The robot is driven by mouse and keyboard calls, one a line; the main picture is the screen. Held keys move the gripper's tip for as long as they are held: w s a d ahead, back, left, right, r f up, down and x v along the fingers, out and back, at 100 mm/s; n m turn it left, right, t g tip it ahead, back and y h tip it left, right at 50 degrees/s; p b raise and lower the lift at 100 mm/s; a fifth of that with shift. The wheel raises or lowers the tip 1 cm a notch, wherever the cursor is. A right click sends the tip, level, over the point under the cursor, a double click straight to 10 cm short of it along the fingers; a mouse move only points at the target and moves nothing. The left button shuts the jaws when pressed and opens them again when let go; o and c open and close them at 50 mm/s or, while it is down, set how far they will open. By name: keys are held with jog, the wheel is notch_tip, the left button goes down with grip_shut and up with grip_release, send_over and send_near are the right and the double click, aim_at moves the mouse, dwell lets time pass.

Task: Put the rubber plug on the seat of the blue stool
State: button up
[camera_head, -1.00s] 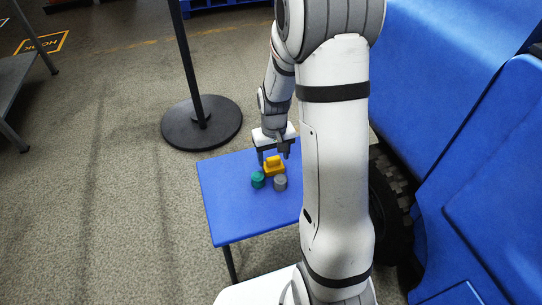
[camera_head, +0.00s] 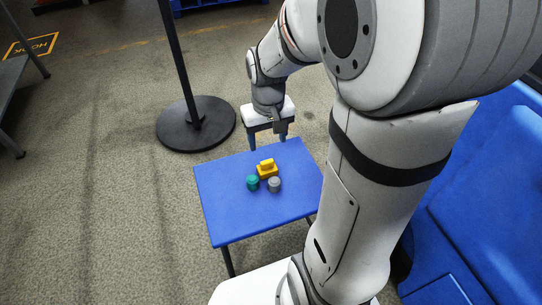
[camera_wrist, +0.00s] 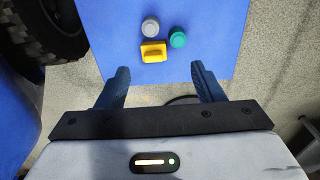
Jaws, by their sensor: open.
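The blue stool's square seat (camera_head: 240,217) carries three small pieces close together: a yellow block with a raised grip (camera_head: 267,171), a teal round piece (camera_head: 253,183) and a grey round piece (camera_head: 274,185). Which one is the rubber plug I cannot tell for sure. My gripper (camera_head: 267,144) is open and empty, behind the pieces near the seat's far edge. In the wrist view the yellow block (camera_wrist: 153,52), grey piece (camera_wrist: 150,27) and teal piece (camera_wrist: 178,39) all sit on the seat (camera_wrist: 222,30), beyond my two parted fingertips (camera_wrist: 160,72).
A black post on a round base (camera_head: 195,125) stands on the floor behind and left of the stool. Large blue panels (camera_head: 490,215) fill the right side. A black tyre (camera_wrist: 45,28) shows in the wrist view. The seat's front left area is bare.

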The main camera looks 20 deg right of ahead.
jog(key=s+a+r, duration=0.2)
jog(key=s+r, duration=0.1)
jog(key=s, duration=0.7)
jog(key=shift+s+a+r+t, duration=0.25)
jog(key=shift+a+r+t, duration=0.05)
jog(key=shift+a+t, duration=0.1)
jog(key=shift+c, duration=0.3)
